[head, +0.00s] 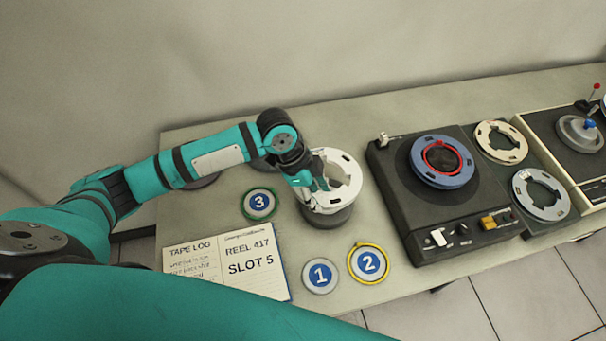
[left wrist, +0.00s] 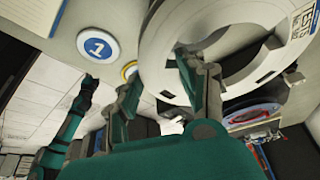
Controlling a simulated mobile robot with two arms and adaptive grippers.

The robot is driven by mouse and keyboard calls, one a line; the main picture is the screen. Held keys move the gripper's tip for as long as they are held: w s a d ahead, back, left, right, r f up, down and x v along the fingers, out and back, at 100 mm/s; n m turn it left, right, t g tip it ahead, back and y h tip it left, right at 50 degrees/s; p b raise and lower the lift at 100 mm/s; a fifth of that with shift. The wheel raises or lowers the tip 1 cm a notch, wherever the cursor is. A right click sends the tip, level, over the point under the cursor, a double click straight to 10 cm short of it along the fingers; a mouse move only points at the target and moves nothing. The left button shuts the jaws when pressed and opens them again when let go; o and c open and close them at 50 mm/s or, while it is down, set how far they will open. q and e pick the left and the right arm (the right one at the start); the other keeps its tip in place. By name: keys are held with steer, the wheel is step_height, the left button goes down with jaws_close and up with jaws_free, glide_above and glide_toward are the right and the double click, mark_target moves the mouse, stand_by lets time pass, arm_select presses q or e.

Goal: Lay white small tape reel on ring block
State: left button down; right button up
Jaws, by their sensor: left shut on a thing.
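The white small tape reel (head: 349,172) is a ring with dark slots around its open middle. My left gripper (head: 315,187) is shut on the side of its ring. In the left wrist view the reel (left wrist: 160,45) shows large, with one finger in its hole and the other outside. A dark grey round block (head: 328,220), which looks like the ring block, stands directly below the reel. The reel hides most of its top. I cannot tell whether the two touch.
Round markers 1 (head: 320,275), 2 (head: 368,263) and 3 (head: 259,203) lie around the block. An open tape log (head: 225,262) lies at the front left. A black tape deck (head: 440,205) with a blue reel (head: 422,170) stands right, beside two pale reels (head: 500,142).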

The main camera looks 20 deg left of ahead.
arm_select(q)
steer(key=shift+w+d+r, duration=0.15)
steer(key=shift+d+r, duration=0.1)
steer(key=shift+d, duration=0.15)
steer(key=shift+d+f, duration=0.1)
steer(key=shift+f+b, duration=0.45)
steer(key=shift+b, duration=0.05)
steer(key=shift+s+f+b, duration=0.2)
steer(key=shift+f+b, duration=0.1)
steer(key=shift+b, duration=0.05)
step_height(320, 180, down, 3)
steer(key=b, duration=0.3)
steer(key=shift+w, duration=0.1)
steer(key=shift+f+b, duration=0.2)
steer(key=shift+b, duration=0.1)
arm_select(e)
steer(key=f, duration=0.4)
steer(key=shift+s+a+f, duration=0.3)
steer(key=shift+s+a, duration=0.05)
arm_select(q)
steer(key=shift+r+p, duration=0.1)
steer(key=shift+p, duration=0.2)
arm_select(e)
steer(key=shift+r, duration=0.25)
